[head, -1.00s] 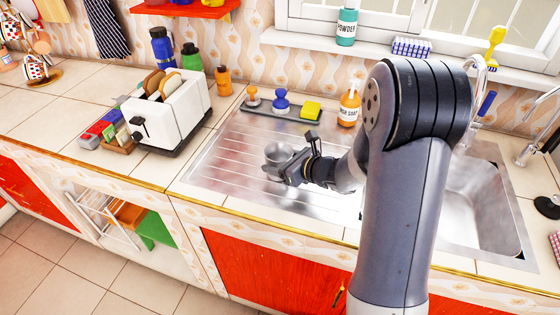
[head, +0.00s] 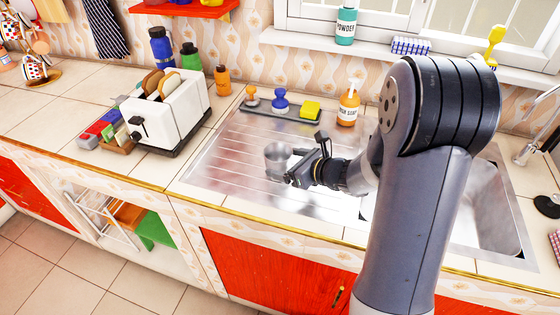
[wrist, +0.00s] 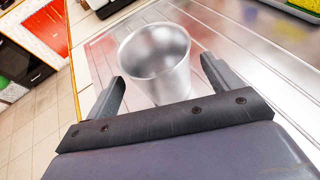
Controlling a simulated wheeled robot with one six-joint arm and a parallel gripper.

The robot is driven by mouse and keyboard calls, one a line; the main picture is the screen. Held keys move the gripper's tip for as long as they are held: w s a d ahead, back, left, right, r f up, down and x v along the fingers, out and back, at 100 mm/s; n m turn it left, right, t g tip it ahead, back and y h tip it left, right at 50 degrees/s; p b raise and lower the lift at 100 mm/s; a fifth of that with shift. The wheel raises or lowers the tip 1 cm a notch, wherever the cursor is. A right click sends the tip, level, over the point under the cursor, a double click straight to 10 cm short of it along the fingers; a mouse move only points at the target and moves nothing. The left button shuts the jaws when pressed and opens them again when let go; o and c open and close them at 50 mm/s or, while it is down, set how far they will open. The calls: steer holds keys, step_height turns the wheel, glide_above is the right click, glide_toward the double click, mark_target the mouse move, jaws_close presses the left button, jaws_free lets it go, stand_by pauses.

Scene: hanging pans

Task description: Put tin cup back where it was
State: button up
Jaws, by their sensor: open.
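The tin cup (head: 277,160) is a small silver metal cup. It stands upright on the ribbed steel drainboard (head: 225,160) of the sink. In the wrist view the tin cup (wrist: 155,65) is just ahead of my gripper, with its open mouth showing. My gripper (head: 296,168) is open, to the right of the cup in the head view. In the wrist view its two fingers (wrist: 163,88) are spread apart, one on each side of the cup's lower part. I cannot tell whether they touch it.
A white toaster (head: 168,115) with bread stands left of the drainboard. A grey tray (head: 281,112) with a yellow sponge and brushes lies behind the cup, beside an orange soap bottle (head: 349,103). The sink basin (head: 480,215) is partly behind my arm. The drainboard around the cup is clear.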

steer(key=v, duration=0.9)
